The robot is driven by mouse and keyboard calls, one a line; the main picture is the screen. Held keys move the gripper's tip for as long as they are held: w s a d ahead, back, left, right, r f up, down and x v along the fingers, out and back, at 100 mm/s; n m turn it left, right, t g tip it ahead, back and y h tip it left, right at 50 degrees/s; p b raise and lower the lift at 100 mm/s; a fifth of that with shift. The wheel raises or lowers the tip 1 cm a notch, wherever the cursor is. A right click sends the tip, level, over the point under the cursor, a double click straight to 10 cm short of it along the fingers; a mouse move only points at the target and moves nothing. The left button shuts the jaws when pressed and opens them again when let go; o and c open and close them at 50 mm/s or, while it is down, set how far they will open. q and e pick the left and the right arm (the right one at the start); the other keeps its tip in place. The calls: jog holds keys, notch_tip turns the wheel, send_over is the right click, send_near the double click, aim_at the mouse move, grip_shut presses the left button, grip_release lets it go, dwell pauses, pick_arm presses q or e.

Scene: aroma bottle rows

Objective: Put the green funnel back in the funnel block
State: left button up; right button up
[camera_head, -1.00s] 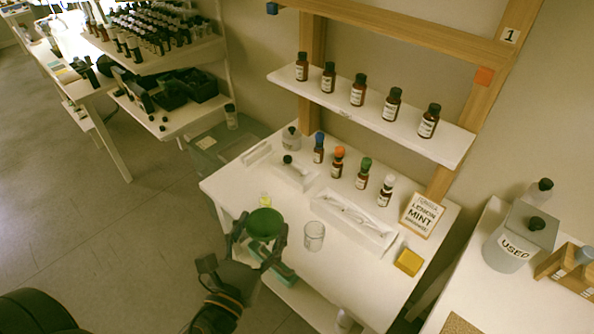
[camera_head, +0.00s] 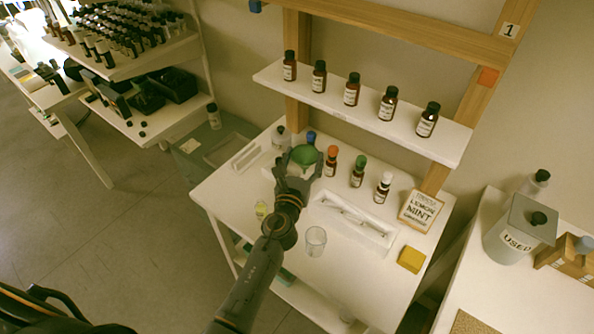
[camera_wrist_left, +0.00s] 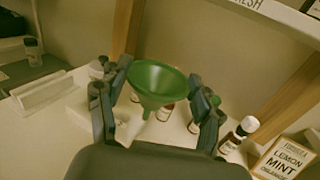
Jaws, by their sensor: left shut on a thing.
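The green funnel (camera_head: 305,153) is held in my left gripper (camera_head: 297,165), above the back left part of the white table. In the left wrist view the funnel (camera_wrist_left: 158,80) sits upright between the two fingers (camera_wrist_left: 157,92), wide mouth up and spout down. The gripper is shut on it. A low white block (camera_head: 267,172), which looks like the funnel block, is mostly hidden behind the gripper. Part of it also shows below the left finger in the left wrist view (camera_wrist_left: 84,112). I cannot tell whether the spout touches it. My right gripper is not in view.
Bottles with orange (camera_head: 331,161), green (camera_head: 358,172) and white (camera_head: 383,187) caps stand right of the gripper. A white tray (camera_head: 322,213), a clear beaker (camera_head: 315,241) and a yellow block (camera_head: 411,260) lie nearer. A bottle shelf (camera_head: 340,103) hangs above the table's back.

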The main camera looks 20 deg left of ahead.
aim_at(298, 159)
pick_arm(q)
jog(key=w+f+b, duration=0.1)
jog(key=w+a+f+b, duration=0.1)
jog(key=w+f+b, duration=0.1)
jog(key=w+a+f+b, duration=0.1)
jog(key=f, duration=0.1)
jog(key=shift+w+a+f+b, duration=0.15)
jog(key=shift+a+f+b, duration=0.1)
jog(key=shift+b, duration=0.1)
jog(key=shift+w+a, duration=0.1)
jog(key=shift+w, duration=0.05)
jog(key=shift+w+a+f+b, duration=0.15)
jog(key=shift+w+f+b, duration=0.05)
jog(key=shift+f+b, duration=0.25)
notch_tip(298, 159, down, 3)
jog(key=b, duration=0.3)
jog(key=shift+w+a+f, duration=0.1)
jog(key=shift+w+f, duration=0.05)
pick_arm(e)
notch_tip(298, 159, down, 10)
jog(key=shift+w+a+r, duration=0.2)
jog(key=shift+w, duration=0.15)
